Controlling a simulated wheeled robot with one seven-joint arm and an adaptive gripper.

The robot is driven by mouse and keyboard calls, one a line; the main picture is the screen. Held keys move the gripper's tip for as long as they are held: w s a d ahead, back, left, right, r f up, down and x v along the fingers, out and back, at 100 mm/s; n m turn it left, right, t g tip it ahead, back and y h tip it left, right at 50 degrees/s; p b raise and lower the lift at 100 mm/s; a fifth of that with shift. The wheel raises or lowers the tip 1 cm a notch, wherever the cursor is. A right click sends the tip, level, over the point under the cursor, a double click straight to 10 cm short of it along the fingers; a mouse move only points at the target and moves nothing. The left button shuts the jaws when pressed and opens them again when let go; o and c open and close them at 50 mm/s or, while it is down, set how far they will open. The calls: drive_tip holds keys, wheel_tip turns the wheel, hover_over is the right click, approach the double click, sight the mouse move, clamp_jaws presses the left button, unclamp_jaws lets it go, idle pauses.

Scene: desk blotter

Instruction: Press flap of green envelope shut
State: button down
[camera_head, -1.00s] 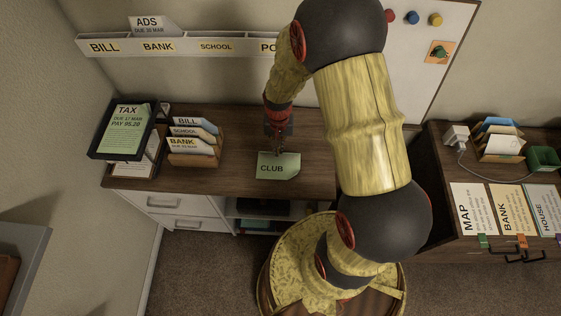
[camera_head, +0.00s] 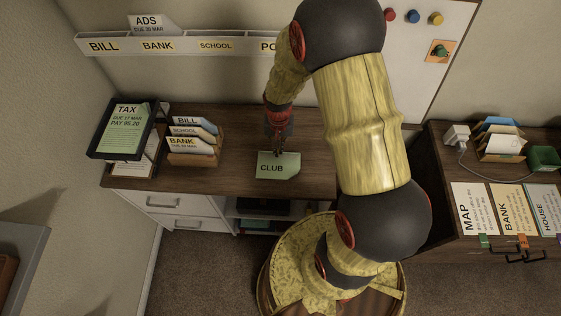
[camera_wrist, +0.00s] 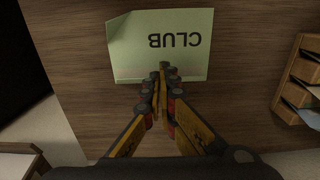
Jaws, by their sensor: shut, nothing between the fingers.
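The green envelope (camera_head: 278,168), marked CLUB, lies flat on the brown desk near its front edge. One of its corners looks angled or folded. In the wrist view the envelope (camera_wrist: 185,48) appears upside down, ahead of my fingertips. My gripper (camera_head: 278,152) is shut and empty, pointing down at the envelope's back edge. In the wrist view my closed fingertips (camera_wrist: 163,70) overlap the middle of the envelope's near edge. Whether they touch the paper or hover just above it, I cannot tell.
A wooden sorter (camera_head: 193,158) with several envelopes stands left of the green envelope. A black tray (camera_head: 97,155) with a TAX sheet is further left. A wall rack (camera_head: 190,47) hangs behind. The desk (camera_head: 240,135) around the envelope is clear.

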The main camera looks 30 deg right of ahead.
sight(279, 159)
drive_tip(key=shift+f+b, duration=1.4)
drive_tip(key=shift+f, duration=1.1)
drive_tip(key=shift+s, duration=0.1)
wheel_tip(279, 159, up, 8)
drive_tip(key=p, duration=0.6)
